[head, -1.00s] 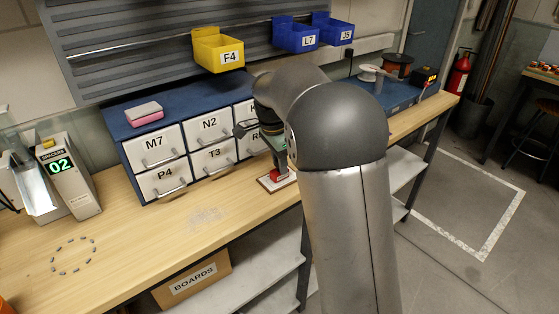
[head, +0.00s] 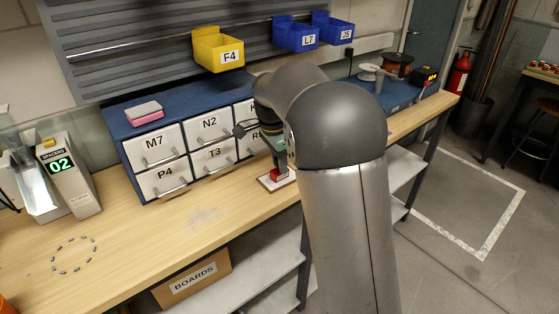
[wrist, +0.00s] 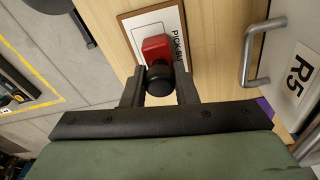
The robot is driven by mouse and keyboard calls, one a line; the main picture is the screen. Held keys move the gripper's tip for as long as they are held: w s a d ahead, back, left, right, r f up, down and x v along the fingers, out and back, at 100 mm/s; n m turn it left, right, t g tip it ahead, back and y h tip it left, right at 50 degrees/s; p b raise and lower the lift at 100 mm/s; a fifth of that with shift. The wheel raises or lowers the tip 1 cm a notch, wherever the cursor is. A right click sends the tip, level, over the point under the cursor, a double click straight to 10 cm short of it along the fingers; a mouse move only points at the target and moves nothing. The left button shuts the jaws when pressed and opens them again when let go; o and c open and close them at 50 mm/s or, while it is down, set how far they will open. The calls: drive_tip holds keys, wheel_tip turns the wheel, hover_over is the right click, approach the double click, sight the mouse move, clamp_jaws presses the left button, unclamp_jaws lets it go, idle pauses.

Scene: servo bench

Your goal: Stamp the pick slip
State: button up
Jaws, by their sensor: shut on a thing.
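The stamp is a red block (wrist: 156,48) with a round black knob (wrist: 160,80). My gripper (wrist: 158,88) is shut on the knob, one finger on each side, in the wrist view. The pick slip (wrist: 171,22) is a white sheet with printed lettering and an outlined box, on a brown board (wrist: 124,28). The red block is over the slip and covers part of it. In the head view the red block (head: 279,175) appears upright at the slip's board (head: 264,184); I cannot tell whether it touches the paper. My arm hides part of the board there.
A drawer cabinet (head: 130,128) stands behind the slip; in the wrist view the R5 drawer handle (wrist: 250,60) is close on the right. A spacer dispenser (head: 68,178) and a ring of small pieces (head: 53,260) are at left.

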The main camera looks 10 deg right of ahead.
drive_tip(key=shift+f, duration=0.1)
wheel_tip(320, 180, up, 7)
drive_tip(key=p, duration=0.6)
idle(0.3)
idle(0.6)
